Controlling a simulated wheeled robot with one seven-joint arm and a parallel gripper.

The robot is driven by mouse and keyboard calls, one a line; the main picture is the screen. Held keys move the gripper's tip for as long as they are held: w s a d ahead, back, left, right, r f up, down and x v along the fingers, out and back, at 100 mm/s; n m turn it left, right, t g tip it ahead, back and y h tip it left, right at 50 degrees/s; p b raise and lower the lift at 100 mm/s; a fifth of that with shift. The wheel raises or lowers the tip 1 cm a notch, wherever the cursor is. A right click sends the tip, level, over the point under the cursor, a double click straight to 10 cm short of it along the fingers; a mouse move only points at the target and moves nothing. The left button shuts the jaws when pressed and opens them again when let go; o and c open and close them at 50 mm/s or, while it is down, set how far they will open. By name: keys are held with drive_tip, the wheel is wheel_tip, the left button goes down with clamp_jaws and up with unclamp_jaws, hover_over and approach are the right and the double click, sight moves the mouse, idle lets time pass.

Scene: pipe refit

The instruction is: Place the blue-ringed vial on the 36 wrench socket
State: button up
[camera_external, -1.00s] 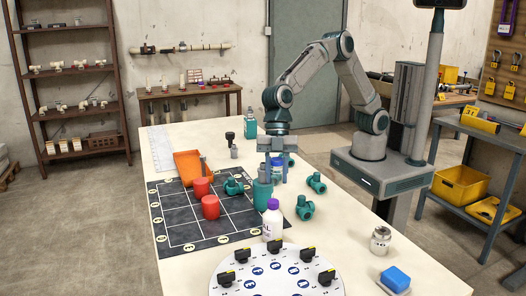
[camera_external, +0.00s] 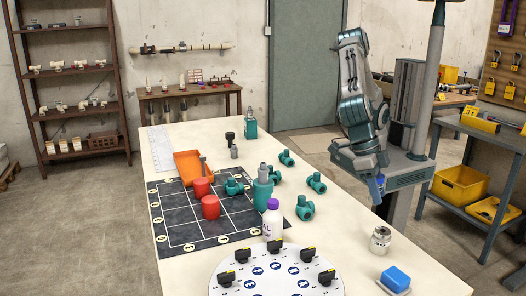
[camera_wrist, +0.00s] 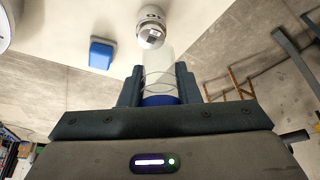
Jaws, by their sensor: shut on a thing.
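My gripper (camera_external: 376,192) is shut on the blue-ringed vial (camera_wrist: 158,70), a clear tube with a blue band (camera_wrist: 160,100) between the fingers in the wrist view. In the external view the gripper is at the table's right edge, and the vial is hard to make out there. A metal wrench socket (camera_external: 380,240) stands upright on the table, nearer the camera than the gripper. It also shows in the wrist view (camera_wrist: 151,27), just beyond the vial's end, with a square hole in its top. I cannot read a size on it. The vial appears apart from it.
A blue block (camera_external: 396,278) lies close to the socket. A white bottle with a purple cap (camera_external: 272,222), teal pipe fittings (camera_external: 305,208) and a round white dial board (camera_external: 275,272) share the table (camera_external: 345,232). The table between fittings and socket is clear.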

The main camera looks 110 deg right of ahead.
sight(385, 231)
drive_tip(key=a+f, duration=0.1)
drive_tip(key=a, duration=0.1)
drive_tip(key=s+a+f, duration=0.1)
drive_tip(key=a, duration=0.1)
drive_tip(key=shift+s+f+p, duration=0.1)
drive_tip(key=shift+f+p, duration=0.6)
drive_tip(key=shift+f, duration=1.55)
drive_tip(key=shift+f, duration=0.25)
drive_tip(key=o, duration=0.9)
drive_tip(key=shift+r, duration=0.1)
drive_tip(key=shift+o, duration=0.2)
drive_tip(key=shift+r, duration=0.3)
drive_tip(key=b+v, duration=0.1)
drive_tip(key=v, duration=1)
drive_tip(key=shift+d+r, duration=0.25)
drive_tip(key=shift+r, duration=0.05)
